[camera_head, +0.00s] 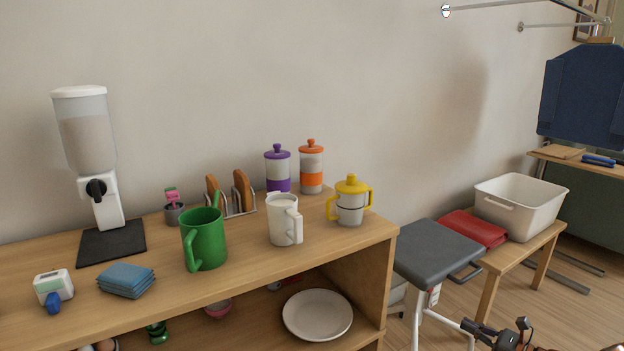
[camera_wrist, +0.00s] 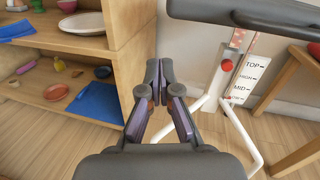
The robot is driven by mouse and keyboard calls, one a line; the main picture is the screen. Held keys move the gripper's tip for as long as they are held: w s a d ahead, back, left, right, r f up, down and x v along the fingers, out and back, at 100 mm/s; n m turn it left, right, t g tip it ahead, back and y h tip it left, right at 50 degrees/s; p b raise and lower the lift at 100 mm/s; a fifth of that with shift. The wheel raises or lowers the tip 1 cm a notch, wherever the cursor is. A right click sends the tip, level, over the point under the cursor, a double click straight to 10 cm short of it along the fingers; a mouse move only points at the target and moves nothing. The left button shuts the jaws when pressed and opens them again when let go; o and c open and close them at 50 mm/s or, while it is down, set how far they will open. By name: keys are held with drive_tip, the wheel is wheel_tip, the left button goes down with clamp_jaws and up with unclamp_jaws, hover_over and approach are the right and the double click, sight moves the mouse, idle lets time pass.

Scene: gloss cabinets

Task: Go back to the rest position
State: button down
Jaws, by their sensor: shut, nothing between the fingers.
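My gripper (camera_wrist: 158,76) is in the middle of the wrist view, with its fingertips together and nothing held. It hangs in front of the gap between the wooden shelf unit (camera_wrist: 127,55) on the left and the grey-topped stool (camera_wrist: 252,12) on the right. In the head view, a dark part of my arm (camera_head: 500,335) shows at the bottom edge, right of the stool. My fingertips cannot be made out there.
The shelf unit (camera_head: 350,245) carries a green pitcher (camera_head: 205,240), a white mug (camera_head: 283,220) and a yellow two-handled cup (camera_head: 350,200). The grey stool (camera_head: 436,252) stands close to its right end. A low bench with a white bin (camera_head: 520,205) is farther right. Open floor shows beyond.

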drive_tip(key=a+r+n+g+y+p, duration=0.4)
drive_tip(key=a+r+n+g+p, duration=0.35)
drive_tip(key=a+r, duration=1.2)
drive_tip(key=s+a+r+n+g+h+p, duration=0.1)
drive_tip(key=s+a+r+n+g+p, duration=0.2)
drive_tip(key=s+a+r+n, duration=0.25)
drive_tip(key=s+a+r+n+g+h+p, duration=0.15)
drive_tip(key=s+a+r+g+p, duration=0.3)
drive_tip(key=a, duration=0.45)
drive_tip(key=s+a+r+n+g+h+p, duration=0.1)
drive_tip(key=s+a+r+n+h+p, duration=0.25)
drive_tip(key=s, duration=0.55)
drive_tip(key=s+a+r+n+g+h+p, duration=0.1)
drive_tip(key=s+r+n+h+p, duration=0.25)
drive_tip(key=s+r, duration=0.35)
drive_tip(key=s+d+r+n+h+p, duration=0.2)
drive_tip(key=s+d+r+h+p, duration=0.1)
drive_tip(key=s, duration=0.4)
drive_tip(key=s+d+r+n+t+h+p, duration=0.1)
drive_tip(key=s+d+r+n+h+p, duration=0.2)
drive_tip(key=s+d+p, duration=0.3)
drive_tip(key=shift+s+d+r, duration=0.15)
drive_tip(key=shift+s, duration=0.5)
drive_tip(key=shift+n, duration=0.25)
